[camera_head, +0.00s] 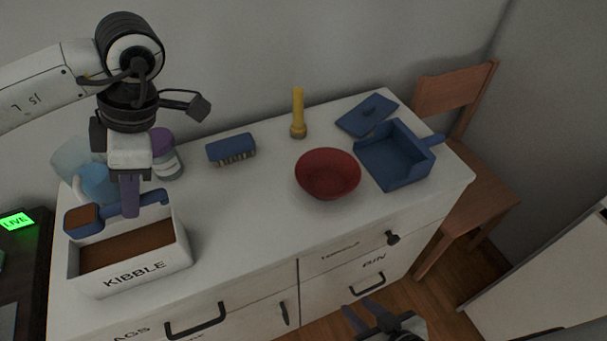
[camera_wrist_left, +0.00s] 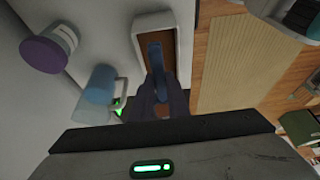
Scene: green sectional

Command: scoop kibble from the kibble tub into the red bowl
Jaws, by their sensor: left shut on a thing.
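The white kibble tub (camera_head: 130,270), marked KIBBLE, stands at the dresser's left front with brown kibble inside. It also shows in the left wrist view (camera_wrist_left: 138,30). My left gripper (camera_head: 129,195) is shut on the blue scoop (camera_head: 90,228) above the tub. The scoop's cup, at the left, holds brown kibble (camera_head: 82,216). The scoop's blue handle also shows in the left wrist view (camera_wrist_left: 156,58). The red bowl (camera_head: 328,174) stands upright on the dresser, right of centre, far from the scoop. My right gripper (camera_head: 367,313) is open and empty in front of the drawers.
A purple-lidded jar (camera_head: 168,165) and a blue pitcher (camera_head: 95,182) stand behind the tub. The dresser top between tub and bowl is clear.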

